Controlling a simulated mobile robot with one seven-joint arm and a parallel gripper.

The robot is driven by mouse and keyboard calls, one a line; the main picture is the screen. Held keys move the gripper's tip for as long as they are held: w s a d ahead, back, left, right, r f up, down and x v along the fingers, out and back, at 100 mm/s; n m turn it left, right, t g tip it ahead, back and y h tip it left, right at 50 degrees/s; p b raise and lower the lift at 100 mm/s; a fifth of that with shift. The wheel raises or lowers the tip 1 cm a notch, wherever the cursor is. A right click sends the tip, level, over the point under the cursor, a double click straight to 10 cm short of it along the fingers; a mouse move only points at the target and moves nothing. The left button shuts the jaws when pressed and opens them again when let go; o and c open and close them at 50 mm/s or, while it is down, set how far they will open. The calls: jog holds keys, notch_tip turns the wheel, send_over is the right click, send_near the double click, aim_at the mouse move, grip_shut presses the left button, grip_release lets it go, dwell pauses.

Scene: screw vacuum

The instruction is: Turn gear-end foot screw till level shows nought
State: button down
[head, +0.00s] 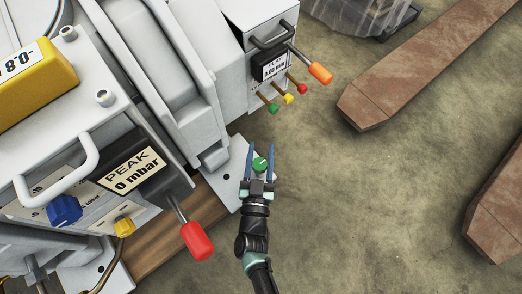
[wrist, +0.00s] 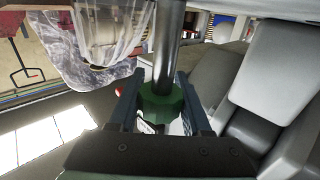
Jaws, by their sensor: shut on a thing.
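The green foot screw (head: 260,164) stands on a white foot plate at the corner of the machine. My gripper (head: 260,151) is shut on it, one blue finger on each side. In the wrist view the screw's faceted green head (wrist: 161,104) sits between the two fingers, with a grey metal shaft (wrist: 168,45) rising from it. The yellow level (head: 38,84) lies on the machine at the upper left. Its white display is upside down in the picture and seems to read -0.8. The display is partly cut off by the picture edge.
The grey machine (head: 180,75) fills the left side. A red-tipped lever (head: 197,240) sticks out left of my arm. An orange-tipped lever (head: 320,73) and small coloured knobs (head: 288,98) stick out above my gripper. Rusty beams (head: 425,65) lie at right; the floor between is clear.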

aim_at(253, 162)
jog(key=n+y, duration=0.1)
jog(key=y, duration=0.1)
jog(key=a+n+y, duration=0.1)
jog(key=n+y, duration=0.1)
jog(key=y, duration=0.1)
jog(key=shift+n, duration=0.3)
jog(key=n+y, duration=0.1)
jog(key=y, duration=0.1)
jog(key=n+g+y, duration=0.1)
jog(key=n+y, duration=0.1)
jog(key=a+n+g+y, duration=0.1)
jog(key=y, duration=0.1)
jog(key=shift+s+f+y, duration=0.1)
jog(key=shift+s+y, duration=0.15)
jog(key=shift+y, duration=0.15)
jog(key=n+g+y, duration=0.3)
jog(key=y, duration=0.1)
jog(key=shift+s+a+g, duration=0.25)
jog(key=shift+a+g, duration=0.05)
jog(key=shift+a, duration=0.05)
jog(key=shift+s+a+n+g+y, duration=0.15)
jog(key=shift+s+n+g+y, duration=0.05)
jog(key=shift+n+g+y, duration=0.95)
jog(key=shift+s+n+g+y, duration=0.15)
jog(key=shift+n+g+y, duration=0.1)
jog(key=shift+n+g, duration=0.5)
jog(key=shift+c, duration=1.8)
grip_release()
jog(key=shift+s, duration=0.1)
